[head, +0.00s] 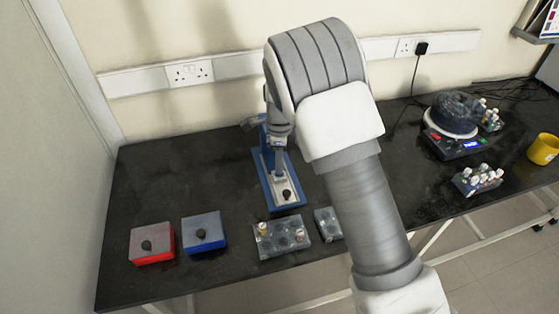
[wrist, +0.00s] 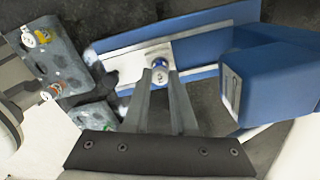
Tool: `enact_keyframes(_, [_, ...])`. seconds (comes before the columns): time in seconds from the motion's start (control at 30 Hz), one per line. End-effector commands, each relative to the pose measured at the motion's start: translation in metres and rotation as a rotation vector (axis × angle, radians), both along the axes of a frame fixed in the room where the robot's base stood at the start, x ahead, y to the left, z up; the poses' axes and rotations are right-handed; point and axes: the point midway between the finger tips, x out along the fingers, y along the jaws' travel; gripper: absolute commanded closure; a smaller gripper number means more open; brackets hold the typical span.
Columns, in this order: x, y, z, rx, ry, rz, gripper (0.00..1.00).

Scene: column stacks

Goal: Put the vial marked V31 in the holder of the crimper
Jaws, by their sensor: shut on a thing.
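The crimper (head: 266,182) is a blue stand with a pale plate along its base; its blue head (wrist: 255,80) is at the right in the wrist view. My gripper (wrist: 161,76) is shut on a small vial (wrist: 160,86) with a pale, marked top and some blue at its rim. The marking is too small to read. The vial is over or at the crimper's pale plate (wrist: 115,43); I cannot tell whether it is seated in the holder, which the fingers and vial hide. In the head view my arm hides part of this area.
A clear rack (head: 282,240) with a few vials stands in front of the crimper, beside a smaller rack (head: 326,224). Red (head: 152,258) and blue (head: 204,245) boxes are at left. A round device (head: 455,130), a vial rack (head: 478,181) and yellow mug (head: 543,149) are at right.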

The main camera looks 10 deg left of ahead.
Motion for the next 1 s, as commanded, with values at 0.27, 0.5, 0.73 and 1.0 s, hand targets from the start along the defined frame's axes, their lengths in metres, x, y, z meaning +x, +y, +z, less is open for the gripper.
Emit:
enact_keyframes(0.27, [0.000, -0.001, -0.001, -0.001, 0.001, -0.001, 1.00])
enact_keyframes(0.5, [0.000, -0.002, -0.006, -0.002, 0.001, -0.001, 1.00])
enact_keyframes(0.73, [0.000, -0.002, -0.011, -0.002, 0.001, -0.001, 1.00])
enact_keyframes(1.0, [0.001, -0.002, -0.011, -0.002, 0.001, -0.001, 0.68])
